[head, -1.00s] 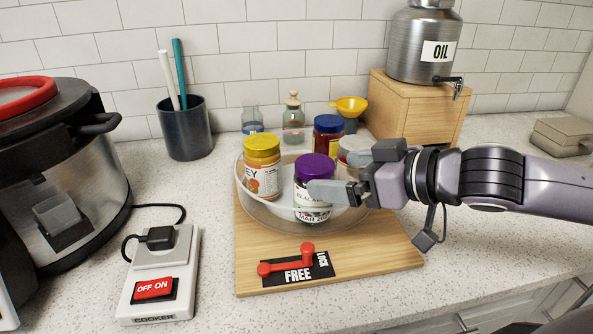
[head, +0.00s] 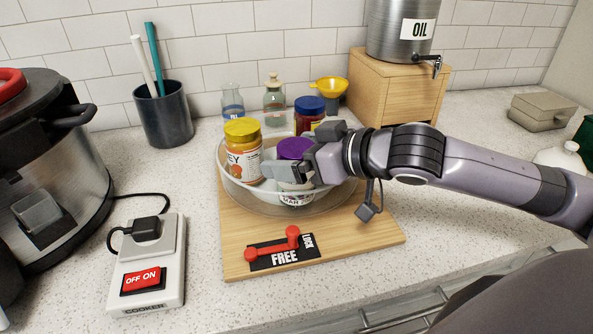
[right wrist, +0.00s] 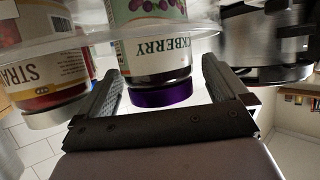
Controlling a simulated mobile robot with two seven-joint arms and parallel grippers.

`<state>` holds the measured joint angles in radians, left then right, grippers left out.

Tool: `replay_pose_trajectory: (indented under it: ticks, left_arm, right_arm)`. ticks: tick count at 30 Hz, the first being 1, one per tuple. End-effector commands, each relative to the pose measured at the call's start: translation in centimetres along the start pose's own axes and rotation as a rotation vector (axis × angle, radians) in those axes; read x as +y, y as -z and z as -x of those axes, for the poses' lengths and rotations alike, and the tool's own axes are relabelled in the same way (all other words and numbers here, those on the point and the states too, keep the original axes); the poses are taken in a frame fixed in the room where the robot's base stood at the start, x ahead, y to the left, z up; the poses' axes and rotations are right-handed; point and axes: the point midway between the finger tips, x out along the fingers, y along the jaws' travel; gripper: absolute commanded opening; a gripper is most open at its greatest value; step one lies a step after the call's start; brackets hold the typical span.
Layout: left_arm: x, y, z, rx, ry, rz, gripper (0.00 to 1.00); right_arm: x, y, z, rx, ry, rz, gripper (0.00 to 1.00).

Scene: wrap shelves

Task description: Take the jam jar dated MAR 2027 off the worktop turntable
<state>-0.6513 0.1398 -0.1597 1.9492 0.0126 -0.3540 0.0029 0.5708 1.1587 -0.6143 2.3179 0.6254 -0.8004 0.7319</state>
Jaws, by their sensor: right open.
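The purple-lidded jam jar (head: 295,149) stands upright on the clear-rimmed turntable (head: 235,187). Its lower label shows "MAR" and part of a year; the rest is hidden. In the right wrist view, upside down, its label ends in "KBERRY" (right wrist: 158,50). My right gripper (head: 287,172) is open at the jar's front and right in the head view. In the right wrist view its two fingers lie on either side of the jar, with gaps visible beside the purple lid. The left gripper is not in view.
A strawberry jar (right wrist: 45,75) is near one finger. A red lever (head: 272,244) lies on the board marked FREE and LOCK. Small bottles and an oil drum stand behind.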

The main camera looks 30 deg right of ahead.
Motion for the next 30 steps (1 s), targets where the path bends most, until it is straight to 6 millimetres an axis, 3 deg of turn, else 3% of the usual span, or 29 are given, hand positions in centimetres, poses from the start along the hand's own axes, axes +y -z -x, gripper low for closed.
replay_pose_trajectory:
  ticks: [6, 14, 15, 22, 30]
  left_arm:
    - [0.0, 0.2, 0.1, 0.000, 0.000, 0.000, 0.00]
    - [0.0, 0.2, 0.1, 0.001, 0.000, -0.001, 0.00]
    - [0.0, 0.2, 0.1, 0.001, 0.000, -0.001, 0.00]
    - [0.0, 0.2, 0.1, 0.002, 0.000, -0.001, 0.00]
    - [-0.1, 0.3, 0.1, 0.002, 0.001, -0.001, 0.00]
  right_arm:
    - [0.0, 0.0, -1.8, 0.001, 0.000, 0.000, 1.00]
    - [0.0, 0.0, -2.0, 0.000, 0.000, 0.001, 1.00]
    - [0.0, 0.0, -2.0, 0.000, 0.000, 0.001, 0.97]
    - [0.0, 0.0, -2.0, 0.000, 0.000, 0.000, 0.23]
    - [0.0, 0.3, -1.9, 0.005, 0.000, 0.002, 0.22]
